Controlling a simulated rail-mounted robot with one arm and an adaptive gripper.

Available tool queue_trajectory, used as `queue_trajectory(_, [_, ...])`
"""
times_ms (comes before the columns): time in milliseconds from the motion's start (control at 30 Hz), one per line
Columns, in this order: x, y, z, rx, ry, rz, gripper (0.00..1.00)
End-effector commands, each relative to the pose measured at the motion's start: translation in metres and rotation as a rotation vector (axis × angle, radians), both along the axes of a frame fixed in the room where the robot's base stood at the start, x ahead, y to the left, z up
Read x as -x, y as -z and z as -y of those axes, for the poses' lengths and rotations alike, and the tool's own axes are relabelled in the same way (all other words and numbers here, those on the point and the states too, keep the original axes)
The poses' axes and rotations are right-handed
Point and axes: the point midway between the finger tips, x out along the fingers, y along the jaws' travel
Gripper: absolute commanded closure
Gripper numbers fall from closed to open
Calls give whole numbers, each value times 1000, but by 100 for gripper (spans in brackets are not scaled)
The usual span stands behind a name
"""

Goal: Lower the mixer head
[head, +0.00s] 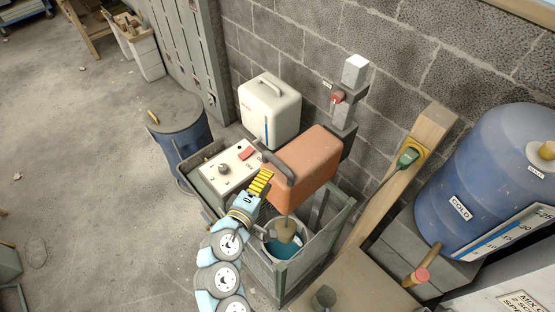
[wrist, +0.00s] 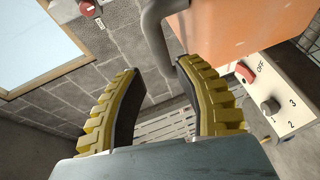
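The mixer head (head: 302,163) is an orange box on a grey column (head: 348,104) at the wall. It appears raised, with its beater (head: 286,230) at the mouth of a bucket holding blue liquid (head: 282,248). A grey bar handle (head: 277,164) sits on its near side; the handle also shows in the wrist view (wrist: 154,36). My gripper (head: 262,181), with yellow ribbed fingers, is beside the handle. In the wrist view the gripper (wrist: 158,72) is open and empty, with the handle at its fingertips; contact cannot be told. A red knob (head: 338,97) is on the column.
A control box (head: 226,172) with a dial and red switch sits left of the head. A white canister (head: 269,110) stands behind it. A green-grey frame (head: 317,259) surrounds the bucket. A wooden post (head: 395,175) and blue barrel (head: 490,165) are at right. Open floor lies left.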

Motion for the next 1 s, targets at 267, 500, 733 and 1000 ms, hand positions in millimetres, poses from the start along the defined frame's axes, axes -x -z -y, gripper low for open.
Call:
queue_trajectory(267, [-35,5,18,0,2,0,66])
queue_trajectory(500, [-59,9,27,0,0,2,66])
queue_trajectory(733, [-68,14,33,0,1,0,66])
queue_trajectory(1000, [-69,14,32,0,-1,0,66])
